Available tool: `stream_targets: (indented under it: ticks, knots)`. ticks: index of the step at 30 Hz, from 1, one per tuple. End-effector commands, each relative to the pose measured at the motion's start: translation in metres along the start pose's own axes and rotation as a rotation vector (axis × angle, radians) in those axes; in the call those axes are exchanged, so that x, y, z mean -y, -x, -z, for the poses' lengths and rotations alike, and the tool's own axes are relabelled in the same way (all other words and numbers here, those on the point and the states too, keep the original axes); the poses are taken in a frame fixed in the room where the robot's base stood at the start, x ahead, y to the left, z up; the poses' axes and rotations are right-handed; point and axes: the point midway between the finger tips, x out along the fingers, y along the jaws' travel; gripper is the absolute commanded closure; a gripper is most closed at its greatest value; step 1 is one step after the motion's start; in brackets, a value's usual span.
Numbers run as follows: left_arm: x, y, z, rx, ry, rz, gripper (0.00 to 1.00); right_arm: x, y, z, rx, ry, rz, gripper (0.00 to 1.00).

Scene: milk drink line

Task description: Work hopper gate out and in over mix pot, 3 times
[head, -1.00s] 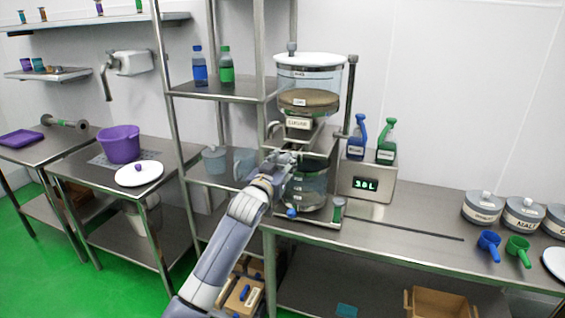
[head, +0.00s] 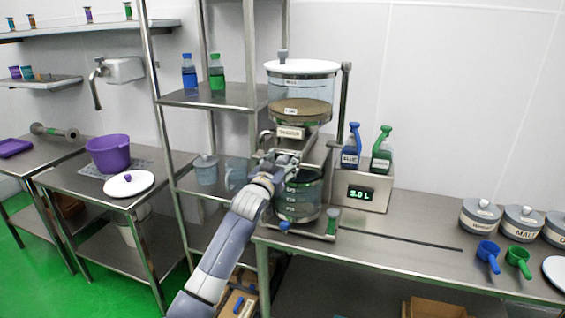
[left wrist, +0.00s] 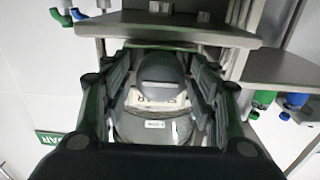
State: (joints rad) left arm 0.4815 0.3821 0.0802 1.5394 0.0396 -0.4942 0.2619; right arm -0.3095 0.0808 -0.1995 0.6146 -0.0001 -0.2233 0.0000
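The hopper (head: 300,90) is a clear cylinder with a white lid, part filled with brown powder, on a metal stand. A labelled plate (head: 290,132) is on its front. The clear mix pot (head: 300,197) stands below it. My left gripper (head: 278,168) is at the stand, between hopper and pot, partly blending with the metal there. In the left wrist view my left gripper (left wrist: 160,75) has its fingers spread, with a dark rounded part (left wrist: 161,68) between them and gaps beside it. The gate itself is hard to make out. My right gripper is out of view.
Lidded tubs (head: 479,216) and scoops (head: 488,254) are at the right. A shelf rack (head: 225,97) stands left.

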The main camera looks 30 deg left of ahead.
Motion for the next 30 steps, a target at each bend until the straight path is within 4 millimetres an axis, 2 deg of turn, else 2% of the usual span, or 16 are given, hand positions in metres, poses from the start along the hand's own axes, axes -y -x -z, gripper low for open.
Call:
stream_targets:
  ticks: [3,8,24,30]
  knots:
    - [0.000,0.001,-0.002,0.003,0.000,0.000,0.46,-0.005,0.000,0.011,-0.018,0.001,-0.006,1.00]
    - [0.000,0.009,-0.003,0.004,0.000,0.000,0.46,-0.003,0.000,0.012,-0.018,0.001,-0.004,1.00]
    - [-0.001,0.093,-0.001,0.001,0.000,-0.001,0.46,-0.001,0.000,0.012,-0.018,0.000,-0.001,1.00]
    - [0.000,0.115,0.000,-0.001,0.000,0.000,0.46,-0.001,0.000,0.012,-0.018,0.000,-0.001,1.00]
